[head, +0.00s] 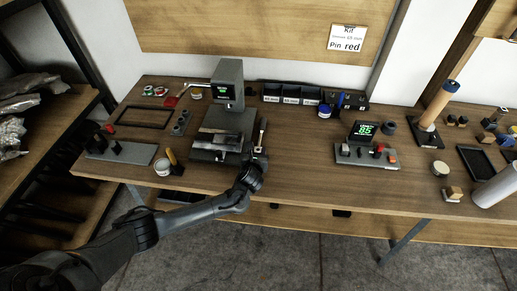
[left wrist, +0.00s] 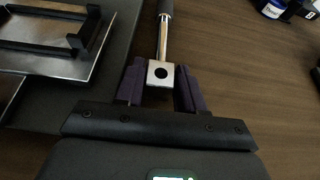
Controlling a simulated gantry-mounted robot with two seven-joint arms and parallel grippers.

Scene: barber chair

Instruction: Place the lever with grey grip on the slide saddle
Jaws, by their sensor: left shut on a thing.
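The lever (head: 262,132) has a dark grey grip, a chrome shaft and a square metal end block with a hole, seen clearly in the left wrist view (left wrist: 161,73). My left gripper (head: 257,156) is shut on the end block, a finger on each side (left wrist: 160,88). The grip points away from the gripper. What looks like the slide saddle (head: 215,142) is on the machine just left of the lever. In the left wrist view its metal plate (left wrist: 88,72) carries a black frame. The lever is apart from the plate. My right gripper is not in view.
The machine's upright with a green-lit screen (head: 224,91) rises behind the saddle. Dark bins (head: 290,97) stand behind right, and a display unit (head: 364,133) to the right. A yellow-handled tool (head: 171,156) and a white pot (head: 162,167) are left. Bare wood lies right of the lever.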

